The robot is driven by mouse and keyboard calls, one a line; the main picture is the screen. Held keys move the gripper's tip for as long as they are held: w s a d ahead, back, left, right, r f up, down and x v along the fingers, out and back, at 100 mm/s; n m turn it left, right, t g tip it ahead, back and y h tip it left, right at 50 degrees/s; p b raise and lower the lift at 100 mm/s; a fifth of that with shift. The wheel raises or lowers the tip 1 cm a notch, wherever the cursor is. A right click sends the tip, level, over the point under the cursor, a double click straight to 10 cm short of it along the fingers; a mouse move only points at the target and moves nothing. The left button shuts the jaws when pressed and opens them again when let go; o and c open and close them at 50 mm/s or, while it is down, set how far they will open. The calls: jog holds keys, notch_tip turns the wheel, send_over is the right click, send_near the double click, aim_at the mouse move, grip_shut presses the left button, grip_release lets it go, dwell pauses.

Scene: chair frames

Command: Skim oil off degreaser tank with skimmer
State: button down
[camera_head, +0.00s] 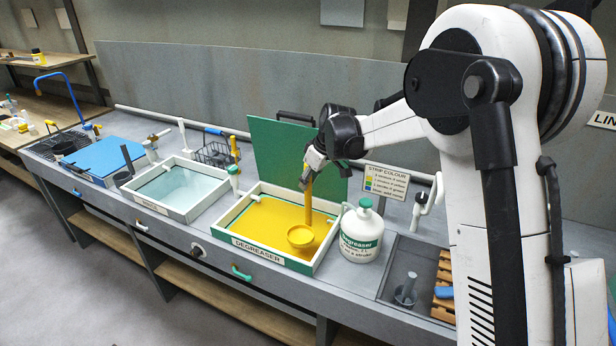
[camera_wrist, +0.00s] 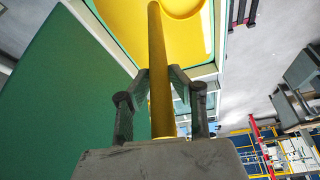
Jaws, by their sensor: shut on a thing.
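The degreaser tank (camera_head: 234,218) has a cream and green rim, a front label reading "DEGREASER" and a yellow surface inside. Its green lid (camera_head: 285,150) stands raised behind it. The yellow skimmer (camera_head: 301,236) has a round bowl at the lower end of an upright handle. Its bowl is over or at the yellow surface, near the tank's right side; I cannot tell whether it touches. My gripper (camera_head: 308,176) is shut on the upper handle, above the tank. In the wrist view, both fingers of my gripper (camera_wrist: 160,85) flank the yellow handle (camera_wrist: 157,60), and the bowl (camera_wrist: 183,5) is partly cut off.
A white degreaser jug (camera_head: 361,232) stands close to the tank's right. A strip colour sign (camera_head: 394,181) is behind it. A tank of pale blue liquid (camera_head: 178,190) and a blue cover (camera_head: 104,158) lie to the left. A sink (camera_head: 400,272) is at right.

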aim_at(308, 203)
jog(key=shift+f+b, duration=1.45)
jog(key=shift+f, duration=2.8)
